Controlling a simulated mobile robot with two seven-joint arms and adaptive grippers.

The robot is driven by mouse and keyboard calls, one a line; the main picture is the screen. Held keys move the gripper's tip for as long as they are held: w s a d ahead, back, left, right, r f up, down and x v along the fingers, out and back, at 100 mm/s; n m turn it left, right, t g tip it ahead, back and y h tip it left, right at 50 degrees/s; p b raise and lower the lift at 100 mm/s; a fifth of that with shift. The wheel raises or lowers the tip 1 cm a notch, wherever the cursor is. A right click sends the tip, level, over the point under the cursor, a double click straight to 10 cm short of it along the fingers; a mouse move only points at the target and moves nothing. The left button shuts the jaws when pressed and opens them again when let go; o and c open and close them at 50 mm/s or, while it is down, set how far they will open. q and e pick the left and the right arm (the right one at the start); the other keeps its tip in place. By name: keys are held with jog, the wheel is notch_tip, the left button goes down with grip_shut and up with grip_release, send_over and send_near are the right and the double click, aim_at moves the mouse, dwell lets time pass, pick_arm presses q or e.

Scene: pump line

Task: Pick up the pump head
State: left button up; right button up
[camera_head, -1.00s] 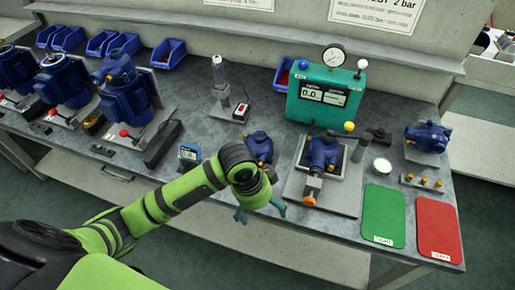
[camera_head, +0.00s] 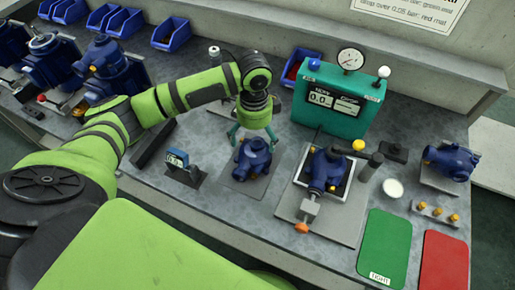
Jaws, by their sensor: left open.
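A blue pump head (camera_head: 253,160) sits on a dark grey pad near the middle of the bench. My left gripper (camera_head: 253,136) is open and empty, with its teal fingers apart just behind and above this pump head; I cannot tell whether they touch it. A second blue pump head (camera_head: 325,169) sits in the test fixture to the right, with a clamp and orange knob in front. A third blue pump body (camera_head: 448,162) lies on a plate at the far right. My right gripper is not in view.
The teal test box (camera_head: 336,98) with gauge stands behind the fixture. Green (camera_head: 385,245) and red (camera_head: 444,262) mats lie at the front right. Blue bins and several motors line the left.

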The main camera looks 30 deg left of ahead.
aim_at(255, 146)
pick_arm(q)
jog(key=shift+s+f, duration=0.3)
jog(key=shift+f, duration=0.65)
notch_tip(255, 146, down, 3)
jog(key=shift+w+r+p, duration=0.1)
jog(key=shift+r+p, duration=0.1)
jog(key=shift+p, duration=0.1)
jog(key=shift+f, duration=0.35)
jog(key=shift+w+f, duration=0.1)
jog(key=shift+f, duration=0.05)
jog(key=c, duration=1.1)
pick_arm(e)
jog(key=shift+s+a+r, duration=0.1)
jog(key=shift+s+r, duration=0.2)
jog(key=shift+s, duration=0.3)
pick_arm(q)
jog(key=shift+r, duration=0.2)
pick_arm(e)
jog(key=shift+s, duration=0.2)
